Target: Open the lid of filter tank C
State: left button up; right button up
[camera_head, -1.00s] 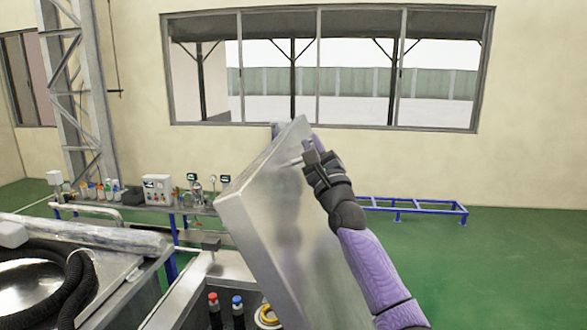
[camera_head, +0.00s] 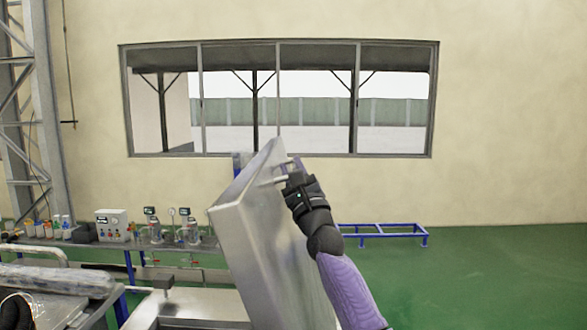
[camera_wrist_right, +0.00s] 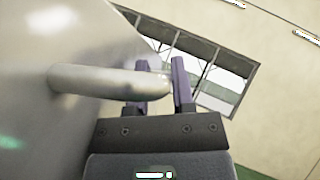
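A large metal lid (camera_head: 255,225) stands raised and steeply tilted in the middle of the head view; no letter is visible on it. In the right wrist view, its smooth face (camera_wrist_right: 40,120) fills the left side. A bar handle (camera_wrist_right: 105,82) sticks out from that face and its bend reaches the fingers. My right gripper (camera_head: 287,172) is at this handle near the lid's top. Its two purple fingers (camera_wrist_right: 163,85) are a narrow gap apart and appear closed around the handle; their contact is partly hidden by the bar.
A bench with a control box (camera_head: 112,225) and gauges stands behind at the left. A low blue frame (camera_head: 385,231) lies on the green floor near the wall. Metal equipment (camera_head: 60,282) is at lower left. Floor to the right is clear.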

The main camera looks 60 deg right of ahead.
jog(key=shift+o, duration=1.3)
jog(key=shift+s, duration=0.1)
jog(key=shift+r, duration=0.1)
jog(key=b+v, duration=0.3)
jog(key=v, duration=0.7)
jog(key=shift+b, duration=0.35)
jog(key=shift+d, duration=0.15)
jog(key=b+v, duration=0.5)
jog(key=v, duration=0.6)
jog(key=shift+f, duration=0.35)
